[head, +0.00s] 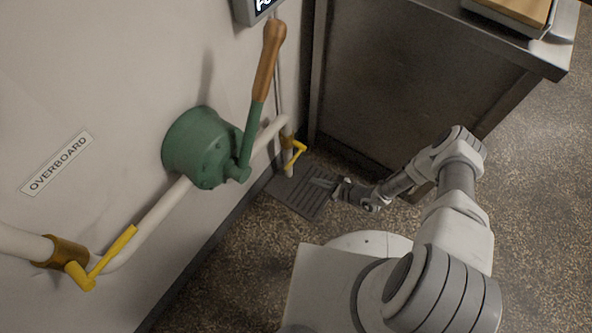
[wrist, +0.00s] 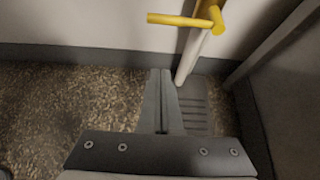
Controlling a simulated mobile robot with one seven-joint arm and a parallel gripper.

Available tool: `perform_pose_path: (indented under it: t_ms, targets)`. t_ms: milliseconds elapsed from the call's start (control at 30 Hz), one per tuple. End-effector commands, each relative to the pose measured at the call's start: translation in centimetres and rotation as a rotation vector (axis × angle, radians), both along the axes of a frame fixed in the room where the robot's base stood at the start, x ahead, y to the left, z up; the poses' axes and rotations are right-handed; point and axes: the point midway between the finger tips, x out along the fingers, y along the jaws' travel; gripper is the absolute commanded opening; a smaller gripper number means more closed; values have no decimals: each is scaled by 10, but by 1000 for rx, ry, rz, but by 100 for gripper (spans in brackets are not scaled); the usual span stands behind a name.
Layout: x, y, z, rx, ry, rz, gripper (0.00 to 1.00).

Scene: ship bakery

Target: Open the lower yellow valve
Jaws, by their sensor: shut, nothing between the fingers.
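The lower yellow valve (head: 294,152) is a small yellow handle on the white pipe's lower end, near the corner by the counter. In the wrist view its yellow handle (wrist: 186,19) lies roughly level across the top of the picture, in front of the pipe. My gripper (head: 316,182) is low over the floor grate, to the right of and below the valve, apart from it. In the wrist view the fingers (wrist: 161,76) are together and empty, beside the pipe's lower end in the picture. A second yellow valve (head: 104,257) is on the pipe at the lower left.
A steel counter (head: 400,70) closes off the right side of the corner. A grate (head: 300,196) lies on the floor, with open floor at the right.

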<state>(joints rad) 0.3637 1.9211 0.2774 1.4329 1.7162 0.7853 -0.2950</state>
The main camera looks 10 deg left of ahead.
Motion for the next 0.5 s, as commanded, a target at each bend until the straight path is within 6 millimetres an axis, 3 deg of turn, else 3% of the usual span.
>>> perform_pose_path:
  t_ms: [167,500]
  targets:
    - [4,9,-8,-1,-1,3,0]
    - [25,65,-45,1,-1,4,0]
